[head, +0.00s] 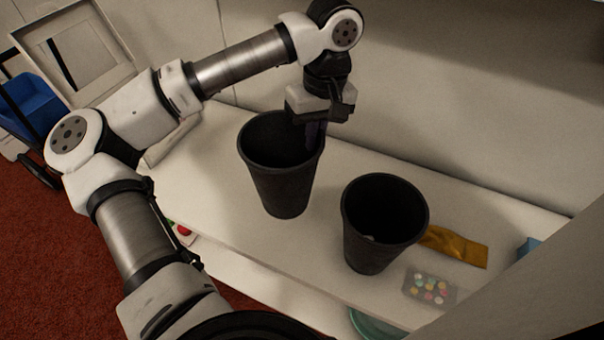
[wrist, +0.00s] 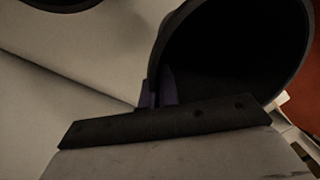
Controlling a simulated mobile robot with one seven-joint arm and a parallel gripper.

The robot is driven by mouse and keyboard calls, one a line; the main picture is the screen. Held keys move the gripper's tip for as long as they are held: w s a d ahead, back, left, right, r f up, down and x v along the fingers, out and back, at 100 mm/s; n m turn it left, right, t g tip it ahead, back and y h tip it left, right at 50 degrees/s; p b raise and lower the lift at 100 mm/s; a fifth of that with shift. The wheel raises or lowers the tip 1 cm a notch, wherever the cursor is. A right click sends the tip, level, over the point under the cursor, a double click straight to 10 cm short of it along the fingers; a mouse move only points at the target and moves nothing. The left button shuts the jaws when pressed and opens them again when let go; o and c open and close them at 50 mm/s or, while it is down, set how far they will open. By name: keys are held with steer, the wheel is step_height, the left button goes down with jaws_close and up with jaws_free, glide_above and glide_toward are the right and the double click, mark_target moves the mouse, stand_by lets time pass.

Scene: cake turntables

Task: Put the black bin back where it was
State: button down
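Two black bins are in the head view. The left black bin (head: 282,190) is upright at the shelf, and my gripper (head: 313,132) is at its right rim. In the wrist view, the purple fingers of my gripper (wrist: 157,92) are close together with the wall of this bin (wrist: 225,75) between them, one finger inside and one outside. I cannot tell whether its base touches the shelf. The right black bin (head: 372,250) stands upright nearby, apart from the first, with something small and pale at its bottom.
The white shelf (head: 190,180) has a back wall behind the bins. A mustard cloth (head: 457,247) and a clear tray of colored pieces (head: 430,289) lie to the right of the right bin. A blue item (head: 527,246) is farther right. The shelf's left end is mostly clear.

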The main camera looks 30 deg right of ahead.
step_height(320, 180, down, 7)
steer(key=p, duration=0.1)
steer(key=shift+r, duration=0.2)
steer(key=shift+f, duration=0.2)
steer(key=c, duration=1.7)
jaws_free()
steer(key=shift+r, duration=0.1)
steer(key=r, duration=0.4)
steer(key=d+r+b, duration=0.1)
steer(key=r, duration=0.3)
steer(key=r+b, duration=0.1)
steer(key=r, duration=0.3)
steer(key=shift+d+r, duration=0.1)
steer(key=shift+d, duration=0.05)
